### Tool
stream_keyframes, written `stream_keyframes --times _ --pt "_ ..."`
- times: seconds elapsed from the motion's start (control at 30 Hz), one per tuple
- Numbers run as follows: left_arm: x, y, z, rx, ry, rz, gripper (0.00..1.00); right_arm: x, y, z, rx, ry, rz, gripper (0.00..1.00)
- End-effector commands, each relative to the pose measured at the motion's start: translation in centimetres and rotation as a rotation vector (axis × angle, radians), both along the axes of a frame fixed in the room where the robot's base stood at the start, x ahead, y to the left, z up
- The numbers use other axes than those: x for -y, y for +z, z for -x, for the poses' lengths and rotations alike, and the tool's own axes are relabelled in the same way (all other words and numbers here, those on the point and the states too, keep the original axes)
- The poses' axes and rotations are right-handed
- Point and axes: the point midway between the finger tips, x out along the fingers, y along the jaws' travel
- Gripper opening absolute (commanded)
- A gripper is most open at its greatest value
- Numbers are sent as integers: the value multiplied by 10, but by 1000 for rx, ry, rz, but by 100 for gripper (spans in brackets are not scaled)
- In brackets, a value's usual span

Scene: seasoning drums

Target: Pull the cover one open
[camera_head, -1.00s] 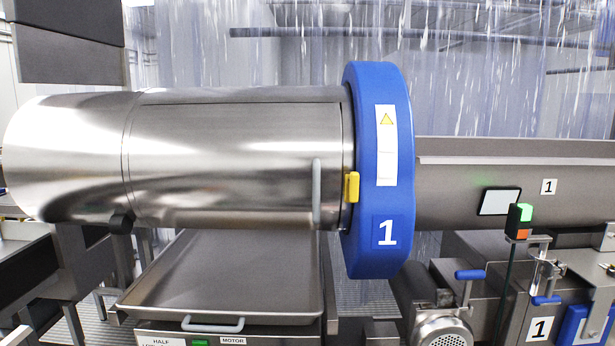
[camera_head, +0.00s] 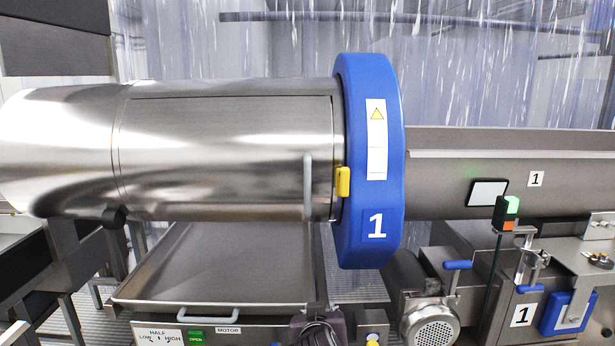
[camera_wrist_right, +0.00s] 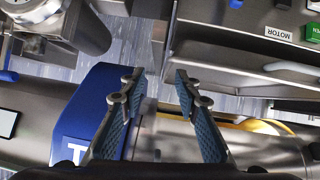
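A large blue ring-shaped cover (camera_head: 370,220) marked 1 stands around the right end of the steel drum (camera_head: 220,140). A yellow latch (camera_head: 343,182) sits at its left edge. A grey upright handle (camera_head: 308,187) is on the drum panel just left of the latch. In the right wrist view the blue cover (camera_wrist_right: 102,92) lies left of my right gripper (camera_wrist_right: 158,85), whose two fingers are apart with nothing between them. A dark part at the bottom of the head view appears to be my right arm's end, below the cover. My left gripper is not in view.
A steel tray (camera_head: 225,265) with a grey handle (camera_head: 207,312) lies below the drum. A motor (camera_head: 432,325), a lit green button box (camera_head: 507,210) and a steel trough (camera_head: 440,180) are at right. Clear plastic curtains hang behind.

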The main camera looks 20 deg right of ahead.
Motion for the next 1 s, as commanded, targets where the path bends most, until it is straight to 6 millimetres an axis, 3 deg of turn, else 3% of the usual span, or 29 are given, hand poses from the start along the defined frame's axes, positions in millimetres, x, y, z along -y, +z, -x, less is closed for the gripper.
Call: stream_keyframes --times 0.03,0.2,0.3,0.4,0.5,0.6,1.0 --pt "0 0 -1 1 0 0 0 -3 36 -20 70 -19 10 30" --pt "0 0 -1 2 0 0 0 -9 143 -62 279 -84 41 30" --pt "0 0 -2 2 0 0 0 -13 198 -74 382 -112 57 30" --pt "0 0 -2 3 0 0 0 -16 237 -79 454 -132 67 30" --pt "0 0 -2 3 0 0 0 -18 260 -81 496 -143 73 30" --pt "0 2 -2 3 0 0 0 -17 268 -84 510 -147 77 30" --pt "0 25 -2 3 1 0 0 10 270 -134 508 -149 79 30"
